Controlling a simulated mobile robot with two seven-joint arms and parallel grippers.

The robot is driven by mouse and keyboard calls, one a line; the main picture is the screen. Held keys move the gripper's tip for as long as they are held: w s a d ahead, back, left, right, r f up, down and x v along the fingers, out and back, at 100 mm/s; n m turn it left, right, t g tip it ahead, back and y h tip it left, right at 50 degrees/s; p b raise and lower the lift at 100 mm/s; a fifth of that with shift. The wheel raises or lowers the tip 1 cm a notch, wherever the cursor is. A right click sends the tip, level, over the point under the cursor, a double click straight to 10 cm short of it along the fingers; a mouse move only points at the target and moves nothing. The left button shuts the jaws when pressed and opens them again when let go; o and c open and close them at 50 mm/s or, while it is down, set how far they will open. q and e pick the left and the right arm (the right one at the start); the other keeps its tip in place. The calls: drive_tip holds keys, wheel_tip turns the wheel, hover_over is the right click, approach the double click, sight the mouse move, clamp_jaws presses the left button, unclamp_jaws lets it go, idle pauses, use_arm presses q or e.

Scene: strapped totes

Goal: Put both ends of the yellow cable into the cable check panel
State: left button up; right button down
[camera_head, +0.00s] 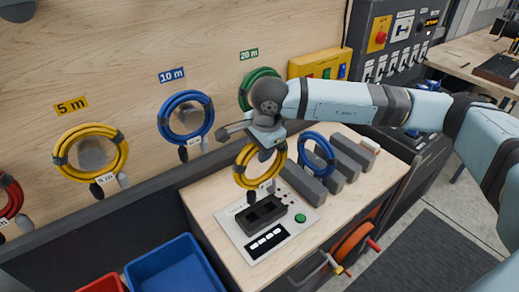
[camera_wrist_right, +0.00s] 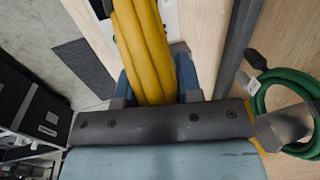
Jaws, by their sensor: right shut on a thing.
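My right gripper (camera_head: 264,148) is shut on a coiled yellow cable (camera_head: 238,172). The coil hangs just above the cable check panel (camera_head: 233,228), on its far side in the head view. A dark cable end hangs below the coil, close over the panel's black socket block (camera_head: 276,213); I cannot tell whether it touches. The other end is not clear. In the right wrist view the yellow strands (camera_wrist_right: 145,45) run between the blue fingertips (camera_wrist_right: 155,88). Another yellow coil (camera_head: 62,150) hangs on the wall under the 5 m sign. My left gripper is not in view.
The panel has a green button (camera_head: 300,218) and lies on a wooden bench (camera_head: 205,200). A blue coil (camera_head: 318,150) stands among grey blocks (camera_head: 345,158) to the right. A blue coil (camera_head: 186,117) and a green coil (camera_head: 247,88) hang on the wall. A blue tote (camera_head: 170,270) is below.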

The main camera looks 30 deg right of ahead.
sight(260, 176)
drive_tip(key=shift+s+f, duration=0.2)
drive_tip(key=shift+f, duration=0.15)
drive_tip(key=shift+w+f+b, duration=0.1)
drive_tip(key=shift+f+b, duration=0.75)
drive_tip(key=shift+f, duration=1.2)
drive_tip(key=shift+f+b, duration=0.55)
drive_tip(key=shift+b, duration=0.05)
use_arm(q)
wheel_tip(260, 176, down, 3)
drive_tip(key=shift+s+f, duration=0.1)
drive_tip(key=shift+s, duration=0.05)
use_arm(e)
drive_tip(key=shift+f, duration=0.1)
use_arm(q)
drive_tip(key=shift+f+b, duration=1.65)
drive_tip(key=shift+b, duration=0.2)
use_arm(e)
drive_tip(key=shift+f, duration=1.65)
drive_tip(key=c, duration=0.7)
unclamp_jaws()
